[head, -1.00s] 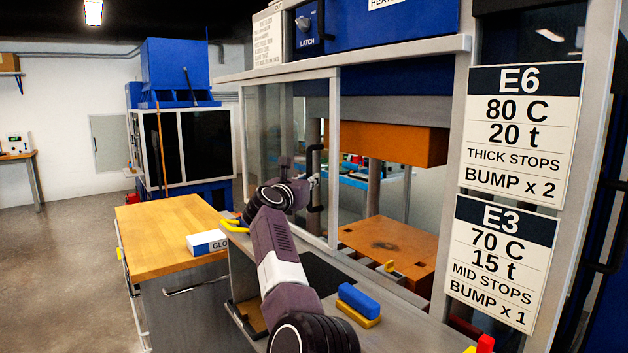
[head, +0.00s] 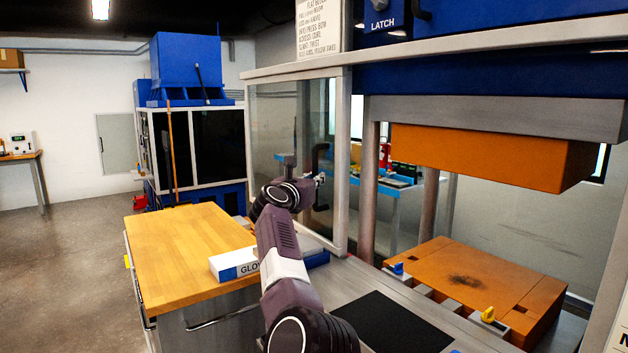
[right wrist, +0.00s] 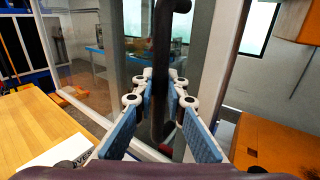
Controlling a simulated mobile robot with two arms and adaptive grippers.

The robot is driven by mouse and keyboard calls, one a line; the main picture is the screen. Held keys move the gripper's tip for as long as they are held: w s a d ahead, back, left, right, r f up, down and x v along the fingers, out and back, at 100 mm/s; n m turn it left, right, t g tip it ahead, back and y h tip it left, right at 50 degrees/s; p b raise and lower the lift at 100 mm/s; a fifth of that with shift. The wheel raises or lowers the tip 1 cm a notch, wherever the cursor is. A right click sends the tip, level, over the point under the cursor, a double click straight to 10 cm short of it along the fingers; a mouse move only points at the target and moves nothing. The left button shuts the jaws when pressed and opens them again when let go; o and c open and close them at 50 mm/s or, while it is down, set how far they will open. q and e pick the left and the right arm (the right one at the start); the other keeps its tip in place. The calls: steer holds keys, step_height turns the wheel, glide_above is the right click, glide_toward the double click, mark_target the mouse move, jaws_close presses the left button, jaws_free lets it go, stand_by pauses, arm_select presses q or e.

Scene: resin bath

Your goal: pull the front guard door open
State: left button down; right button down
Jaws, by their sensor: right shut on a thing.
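The front guard door (head: 285,135) is a clear panel in a light metal frame, on the left part of the press front. To its right the press front stands open. Its black vertical handle (head: 321,158) is near the door's right edge. My right gripper (head: 317,181) is at the handle in the head view. In the right wrist view its blue-padded fingers (right wrist: 160,108) are shut on the handle (right wrist: 161,50), one on each side. The grip hides part of the handle. My left gripper is not in view.
A wooden-topped bench (head: 185,245) stands at the left, with a white and blue glove box (head: 235,262) near my right arm. The orange lower platen (head: 470,283) shows in the opening, under the upper orange block (head: 480,155). Floor at the far left is clear.

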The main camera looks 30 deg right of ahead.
steer(key=shift+w, duration=0.2)
steer(key=c, duration=2)
jaws_free()
steer(key=shift+s, duration=0.1)
steer(key=shift+o, duration=0.2)
steer(key=v, duration=0.7)
steer(key=shift+s+a, duration=0.2)
